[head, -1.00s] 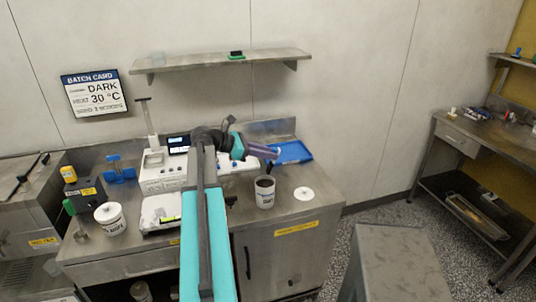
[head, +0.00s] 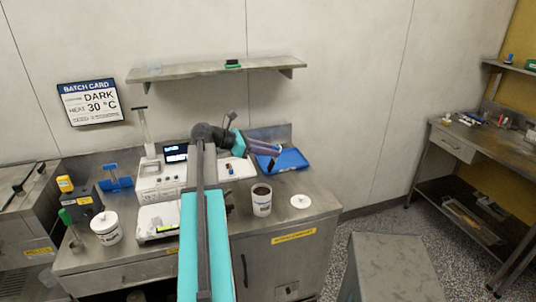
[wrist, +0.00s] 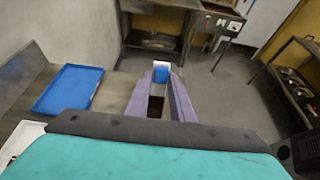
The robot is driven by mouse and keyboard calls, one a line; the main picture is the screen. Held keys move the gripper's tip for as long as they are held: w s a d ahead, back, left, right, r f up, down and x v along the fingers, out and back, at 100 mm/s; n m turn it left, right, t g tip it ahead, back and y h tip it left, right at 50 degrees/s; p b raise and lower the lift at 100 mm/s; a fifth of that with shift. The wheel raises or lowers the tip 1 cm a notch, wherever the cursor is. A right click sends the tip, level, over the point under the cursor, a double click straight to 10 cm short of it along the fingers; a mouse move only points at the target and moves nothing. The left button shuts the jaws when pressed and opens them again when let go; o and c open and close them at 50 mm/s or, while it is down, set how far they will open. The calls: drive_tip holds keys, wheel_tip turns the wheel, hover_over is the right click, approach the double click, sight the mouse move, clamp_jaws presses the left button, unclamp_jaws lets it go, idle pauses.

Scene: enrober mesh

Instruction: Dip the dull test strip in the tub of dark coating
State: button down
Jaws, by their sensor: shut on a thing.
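My gripper (head: 277,151) is shut on the test strip (wrist: 161,73), which shows a white end, a blue band and a dark brown part between the purple fingers in the wrist view. In the head view the strip is a small dark shape at the fingertips, too small to tell its finish. The open tub of dark coating (head: 262,205) stands on the bench, white with dark brown contents. My gripper is above it and a little to the right, apart from it. The strip's lower end is not clear.
A white lid (head: 300,202) lies right of the open tub. A blue tray (head: 292,159) is behind it. A white machine (head: 160,182) with a display fills the middle. The wall card (head: 92,102) reads DARK, 30 °C.

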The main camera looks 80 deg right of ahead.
sight(273, 159)
drive_tip(key=shift+s+d+r, duration=0.1)
drive_tip(key=shift+s+r, duration=0.1)
drive_tip(key=shift+r, duration=0.4)
idle(0.8)
drive_tip(key=shift+w+a+f, duration=0.1)
drive_tip(key=shift+w+f, duration=0.15)
drive_tip(key=shift+f, duration=0.45)
drive_tip(key=shift+w+a+f, duration=0.15)
drive_tip(key=shift+w+f, duration=0.15)
drive_tip(key=shift+f, duration=0.35)
drive_tip(key=shift+w+a+f, duration=0.1)
drive_tip(key=shift+w+f, duration=0.15)
drive_tip(key=shift+f, duration=0.45)
drive_tip(key=shift+r, duration=0.1)
